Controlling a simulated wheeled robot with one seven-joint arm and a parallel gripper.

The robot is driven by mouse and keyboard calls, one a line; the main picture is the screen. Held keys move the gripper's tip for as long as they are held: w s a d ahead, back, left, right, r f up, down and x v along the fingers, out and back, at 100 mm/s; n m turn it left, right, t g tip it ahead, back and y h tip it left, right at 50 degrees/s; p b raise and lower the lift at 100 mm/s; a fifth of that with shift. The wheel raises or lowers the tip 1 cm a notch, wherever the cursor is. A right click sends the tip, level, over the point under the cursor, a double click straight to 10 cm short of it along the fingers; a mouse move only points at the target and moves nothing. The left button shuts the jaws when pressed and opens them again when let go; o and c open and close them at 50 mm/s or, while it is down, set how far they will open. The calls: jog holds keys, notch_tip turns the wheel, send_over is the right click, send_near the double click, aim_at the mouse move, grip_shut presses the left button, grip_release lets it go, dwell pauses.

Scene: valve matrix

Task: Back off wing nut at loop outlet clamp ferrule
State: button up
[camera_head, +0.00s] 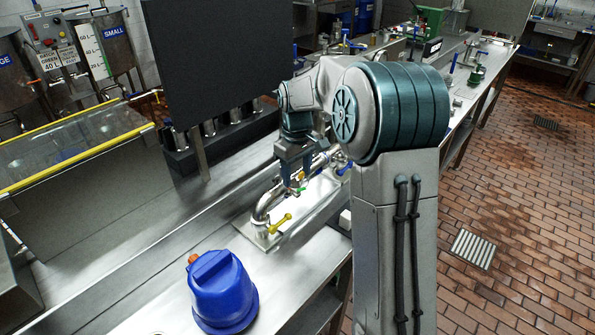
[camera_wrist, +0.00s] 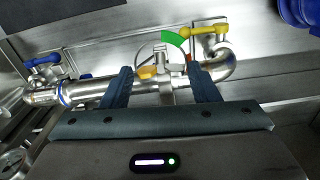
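The steel pipe loop (camera_wrist: 90,90) runs across the wrist view and ends in an elbow at the right. A clamp ferrule (camera_wrist: 166,82) sits on the pipe between my fingers. A small orange-yellow piece (camera_wrist: 147,72) beside it looks like the wing nut; its wings are hard to make out. My gripper (camera_wrist: 160,72) is open, with one finger on each side of the clamp and nothing held. I cannot tell whether a finger touches the pipe. In the head view my gripper (camera_head: 296,184) points down over the pipe, hiding most of the clamp.
A yellow-handled valve (camera_wrist: 205,30) and a green sector (camera_wrist: 175,38) are close beyond my fingers. A blue-handled valve (camera_wrist: 42,62) is at the left. A blue jug (camera_head: 222,292) stands on the steel bench, and a dark panel (camera_head: 210,60) rises behind.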

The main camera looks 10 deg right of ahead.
aim_at(297, 175)
notch_tip(297, 175, up, 14)
jog(key=shift+b, duration=0.35)
dwell(0.4)
jog(key=shift+f, duration=0.1)
jog(key=s+f+m+t, duration=0.1)
jog(key=s+f+m, duration=0.2)
jog(key=s, duration=1.1)
jog(key=s+f+m+t, duration=0.2)
jog(key=s+f, duration=0.4)
jog(key=s, duration=0.8)
jog(key=shift+s+d+f+m, duration=0.25)
jog(key=shift+d+m, duration=0.05)
jog(key=shift+m, duration=0.3)
